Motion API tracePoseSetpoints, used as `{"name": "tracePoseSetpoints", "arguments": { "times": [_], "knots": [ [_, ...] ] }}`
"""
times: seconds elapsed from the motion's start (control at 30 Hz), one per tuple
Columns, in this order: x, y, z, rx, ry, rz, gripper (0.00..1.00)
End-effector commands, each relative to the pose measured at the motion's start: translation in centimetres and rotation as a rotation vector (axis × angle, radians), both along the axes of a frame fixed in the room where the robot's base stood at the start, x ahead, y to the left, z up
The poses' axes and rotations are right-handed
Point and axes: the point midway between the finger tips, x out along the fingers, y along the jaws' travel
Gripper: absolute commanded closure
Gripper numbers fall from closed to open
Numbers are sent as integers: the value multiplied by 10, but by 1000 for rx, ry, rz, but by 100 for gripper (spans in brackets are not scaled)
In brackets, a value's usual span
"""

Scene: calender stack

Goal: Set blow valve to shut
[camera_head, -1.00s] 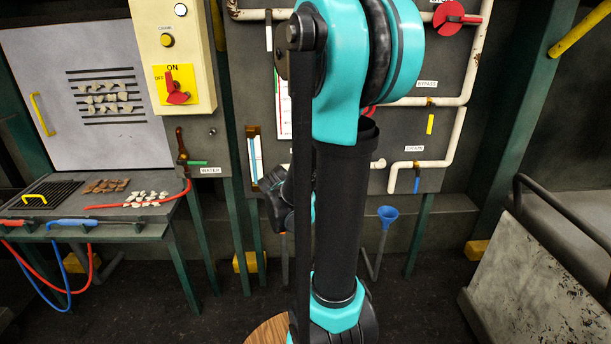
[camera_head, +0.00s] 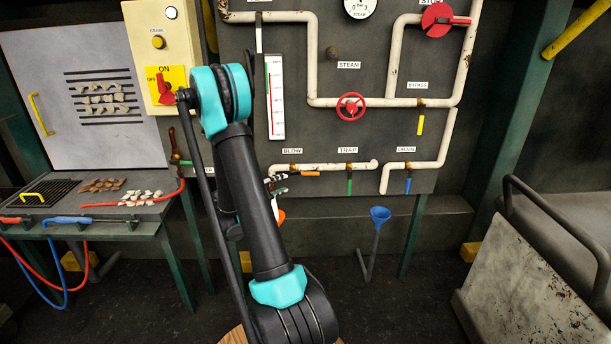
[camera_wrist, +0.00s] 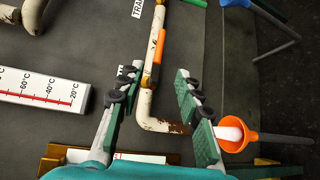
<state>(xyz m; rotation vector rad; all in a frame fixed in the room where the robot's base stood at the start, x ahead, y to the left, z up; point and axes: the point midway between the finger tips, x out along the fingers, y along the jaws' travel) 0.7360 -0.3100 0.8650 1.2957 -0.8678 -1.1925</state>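The blow valve's orange handle (camera_head: 305,173) sits below the BLOW label (camera_head: 292,151) on the wall panel. It lies along its white pipe, pointing right. In the wrist view the orange handle (camera_wrist: 162,47) points up alongside the pipe, from the brass valve body (camera_wrist: 148,80). My gripper (camera_wrist: 157,74) is open and empty, its two fingers apart on either side of the valve area. Whether it touches the valve cannot be told. In the head view my gripper (camera_head: 277,188) is mostly hidden behind my arm.
The green trap handle (camera_head: 349,182) and blue drain handle (camera_head: 408,184) hang to the right. An orange funnel (camera_wrist: 240,135) stands close to the right finger. A thermometer scale (camera_wrist: 40,88) is left of the fingers. A blue funnel (camera_head: 380,217) stands below the panel.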

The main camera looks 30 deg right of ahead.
Motion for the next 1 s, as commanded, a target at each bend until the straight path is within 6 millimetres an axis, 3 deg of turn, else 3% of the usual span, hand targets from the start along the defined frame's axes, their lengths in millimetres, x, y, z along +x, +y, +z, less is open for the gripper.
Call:
{"name": "tracePoseSetpoints", "arguments": {
  "times": [0.17, 0.7, 1.0],
  "knots": [
    [4, -22, -3, 1, 0, -4, 65],
    [27, -124, -19, 3, -1, -4, 65],
    [36, -159, -25, 3, 0, -1, 65]
  ]
}}
